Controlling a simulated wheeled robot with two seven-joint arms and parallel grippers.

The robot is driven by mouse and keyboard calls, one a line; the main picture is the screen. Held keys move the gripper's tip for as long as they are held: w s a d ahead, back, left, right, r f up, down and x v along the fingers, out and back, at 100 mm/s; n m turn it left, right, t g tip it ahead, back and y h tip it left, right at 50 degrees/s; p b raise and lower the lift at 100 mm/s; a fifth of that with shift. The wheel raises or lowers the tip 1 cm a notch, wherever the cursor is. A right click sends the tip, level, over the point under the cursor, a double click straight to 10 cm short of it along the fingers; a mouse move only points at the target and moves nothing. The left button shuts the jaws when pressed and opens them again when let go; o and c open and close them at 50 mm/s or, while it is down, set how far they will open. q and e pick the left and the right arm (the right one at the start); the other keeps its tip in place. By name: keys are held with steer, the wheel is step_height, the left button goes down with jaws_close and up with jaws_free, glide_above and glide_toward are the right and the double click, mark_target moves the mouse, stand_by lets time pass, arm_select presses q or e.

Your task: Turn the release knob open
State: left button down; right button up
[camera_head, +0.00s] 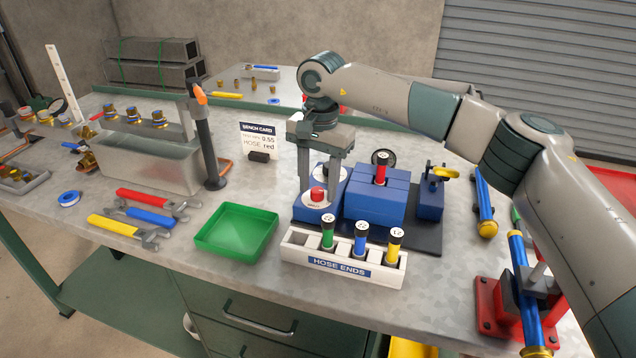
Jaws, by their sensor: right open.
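A red knob (317,193) stands on a white disc at the left front of the blue receiver unit (375,201). I take it for the release knob, though its label is too small to read. My right gripper (319,190) points down over it. The two grey fingers are apart, one on each side of the red knob. I cannot tell whether either finger touches it. The gripper body hides part of the unit behind. A yellow handle (446,172) sits on a small blue block at the unit's right. My left gripper is out of view.
A white rack of hose ends (300,254) stands close in front of the unit. A green tray (237,229) lies to its left, with wrenches (150,198) beyond. A black post (207,150) and a bench card (258,140) stand to the left. A red clamp (490,308) is at right.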

mark_target(320, 190)
steer(key=shift+r, duration=0.1)
steer(key=shift+r, duration=0.6)
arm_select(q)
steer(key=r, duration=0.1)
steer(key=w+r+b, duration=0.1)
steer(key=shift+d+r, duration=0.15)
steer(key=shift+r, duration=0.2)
arm_select(e)
step_height(320, 190, up, 16)
steer(key=shift+s+d, duration=0.15)
steer(key=shift+d, duration=0.1)
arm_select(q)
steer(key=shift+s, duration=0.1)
